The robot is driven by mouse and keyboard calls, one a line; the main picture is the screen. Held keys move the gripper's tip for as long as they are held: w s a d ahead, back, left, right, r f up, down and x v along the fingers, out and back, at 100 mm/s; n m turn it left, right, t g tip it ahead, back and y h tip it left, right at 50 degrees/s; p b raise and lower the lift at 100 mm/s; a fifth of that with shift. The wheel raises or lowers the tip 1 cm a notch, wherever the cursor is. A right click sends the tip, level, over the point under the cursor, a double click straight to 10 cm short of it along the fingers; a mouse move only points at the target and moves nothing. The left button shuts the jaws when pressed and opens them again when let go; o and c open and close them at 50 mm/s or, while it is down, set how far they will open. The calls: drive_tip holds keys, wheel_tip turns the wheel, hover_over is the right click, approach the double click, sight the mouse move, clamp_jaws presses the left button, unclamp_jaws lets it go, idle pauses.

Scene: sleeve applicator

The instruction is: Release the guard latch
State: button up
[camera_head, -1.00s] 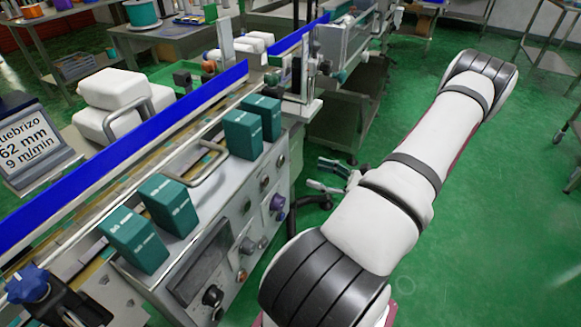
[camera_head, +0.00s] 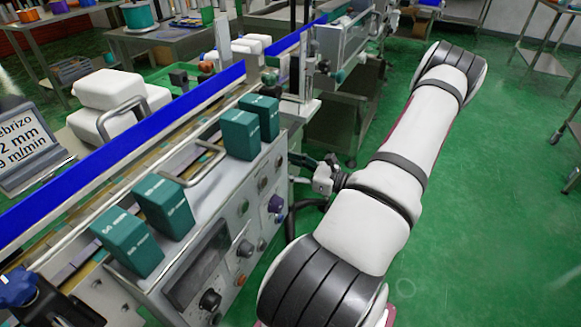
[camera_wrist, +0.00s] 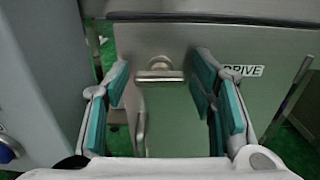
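In the wrist view a metal T-shaped latch handle (camera_wrist: 160,72) sticks out from a grey panel (camera_wrist: 180,125), to the left of a label reading DRIVE (camera_wrist: 243,71). My gripper (camera_wrist: 161,88) is open, with one teal-padded finger on each side of the handle. I see free space between the handle and both pads, and nothing is held. In the head view my gripper (camera_head: 306,163) is beside the end of the grey machine, low beside its control panel. I cannot make out the latch handle in the head view.
The control panel (camera_head: 235,255) carries several knobs and a dark display. Several teal boxes (camera_head: 240,134) stand on top of the machine, beside a blue rail (camera_head: 120,155). Another machine (camera_head: 340,50) stands behind. Green floor (camera_head: 480,200) is open on the right.

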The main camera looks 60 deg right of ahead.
drive_tip(key=c, duration=0.7)
drive_tip(key=shift+n, duration=0.3)
drive_tip(key=n+b, duration=0.3)
drive_tip(key=n, duration=0.2)
drive_tip(key=n+b, duration=0.4)
drive_tip(key=n, duration=0.2)
drive_tip(key=n+b, duration=0.3)
drive_tip(key=n, duration=0.3)
drive_tip(key=shift+a+f+b, duration=0.25)
drive_tip(key=shift+f+b, duration=0.05)
drive_tip(key=shift+f, duration=0.05)
drive_tip(key=shift+n, duration=0.3)
drive_tip(key=o, duration=1.2)
